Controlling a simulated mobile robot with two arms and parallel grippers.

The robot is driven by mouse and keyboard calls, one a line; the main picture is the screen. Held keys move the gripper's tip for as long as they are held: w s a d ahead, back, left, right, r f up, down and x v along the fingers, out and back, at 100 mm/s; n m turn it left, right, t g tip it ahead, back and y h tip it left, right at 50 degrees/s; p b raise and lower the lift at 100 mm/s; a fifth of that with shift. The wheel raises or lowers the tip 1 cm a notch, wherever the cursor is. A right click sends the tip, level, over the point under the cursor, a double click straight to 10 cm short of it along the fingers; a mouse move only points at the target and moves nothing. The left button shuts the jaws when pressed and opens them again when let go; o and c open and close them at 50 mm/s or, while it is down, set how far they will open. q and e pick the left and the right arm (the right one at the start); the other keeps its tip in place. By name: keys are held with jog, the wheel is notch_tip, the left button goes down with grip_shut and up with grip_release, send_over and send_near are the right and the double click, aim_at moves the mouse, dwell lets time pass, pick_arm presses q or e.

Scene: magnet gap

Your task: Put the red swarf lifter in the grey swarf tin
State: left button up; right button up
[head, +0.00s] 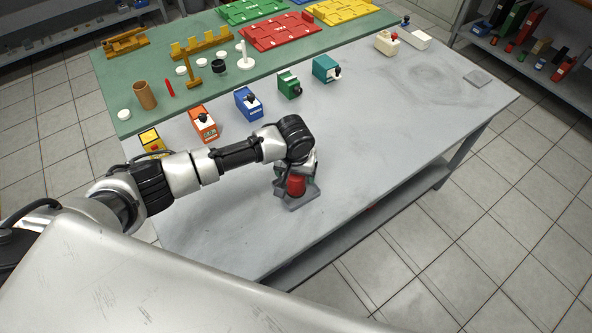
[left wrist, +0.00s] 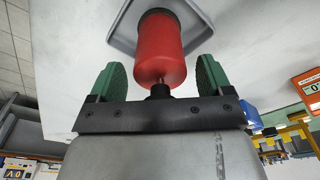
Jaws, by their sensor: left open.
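The red swarf lifter (head: 296,187) is a red cylinder below my left gripper (head: 297,170) in the head view. It stands in the shallow grey swarf tin (head: 304,201) on the grey table. In the left wrist view, the lifter (left wrist: 160,48) lies between the two green fingers of my left gripper (left wrist: 160,76), with a gap on each side. The far end of the lifter is within the outline of the grey tin (left wrist: 123,38). The gripper is open. Its body hides part of the tin in the head view. My right gripper is not in view.
Yellow (head: 151,141), orange (head: 203,123), blue (head: 248,103), green (head: 289,84) and teal (head: 326,68) blocks stand in a row behind the arm. A green mat (head: 130,80) holds various parts. The table to the right of the tin is clear.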

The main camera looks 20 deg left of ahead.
pick_arm(q)
jog(key=r, duration=0.4)
jog(key=s+r, duration=0.1)
jog(key=r, duration=0.7)
jog(key=shift+s+d+r, duration=0.1)
jog(key=shift+s, duration=0.15)
